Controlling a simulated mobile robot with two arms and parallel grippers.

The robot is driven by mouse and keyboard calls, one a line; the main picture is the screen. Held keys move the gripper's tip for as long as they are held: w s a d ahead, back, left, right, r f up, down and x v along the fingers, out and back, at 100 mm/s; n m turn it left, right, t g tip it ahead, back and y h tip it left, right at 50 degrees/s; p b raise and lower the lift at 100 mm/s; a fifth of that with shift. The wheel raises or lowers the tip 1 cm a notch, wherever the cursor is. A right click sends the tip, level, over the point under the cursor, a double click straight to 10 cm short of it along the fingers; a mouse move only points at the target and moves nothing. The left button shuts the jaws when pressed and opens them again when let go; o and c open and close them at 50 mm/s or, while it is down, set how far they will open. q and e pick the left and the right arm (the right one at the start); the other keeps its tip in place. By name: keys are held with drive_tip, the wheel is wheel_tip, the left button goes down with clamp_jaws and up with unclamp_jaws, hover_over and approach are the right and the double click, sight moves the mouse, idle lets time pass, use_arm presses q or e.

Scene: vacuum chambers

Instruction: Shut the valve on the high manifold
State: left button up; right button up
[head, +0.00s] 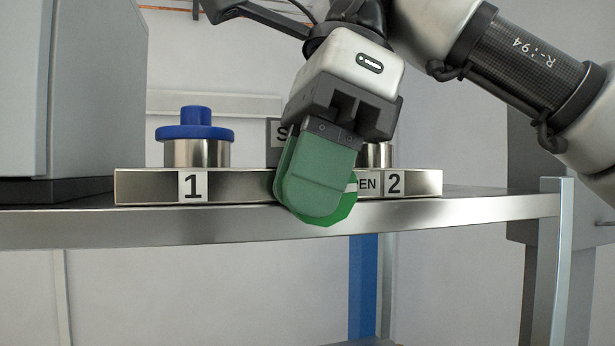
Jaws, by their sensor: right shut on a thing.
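The manifold (145,187) is a long, low metal box on a steel shelf, with labels 1 and 2 on its front. Between them a label ending in "EN" (367,184) shows, and a grey sign starting with "S" (273,135) stands behind; both are partly covered. My right gripper (312,196), with dull green fingers, comes down from above in front of the manifold's middle. It is shut on a bright green valve handle (346,209), whose edge shows beside and below the fingers. Most of the handle is hidden, so its angle is unclear. My left gripper is not in view.
A metal cylinder with a blue cap (195,131) stands by label 1. Another metal cylinder (381,155) is partly hidden behind my right gripper. A large grey cabinet (70,95) stands at the left. The shelf (470,207) is clear right of the manifold.

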drive_tip(key=t+h, duration=0.1)
drive_tip(key=h, duration=0.2)
drive_tip(key=shift+r+h, duration=0.15)
drive_tip(key=shift+h, duration=0.15)
drive_tip(key=shift+t+h, duration=0.5)
drive_tip(key=shift+h, duration=0.5)
drive_tip(key=shift+f, duration=0.2)
drive_tip(key=o, duration=0.6)
drive_tip(key=shift+o, duration=0.2)
drive_tip(key=shift+f, duration=0.1)
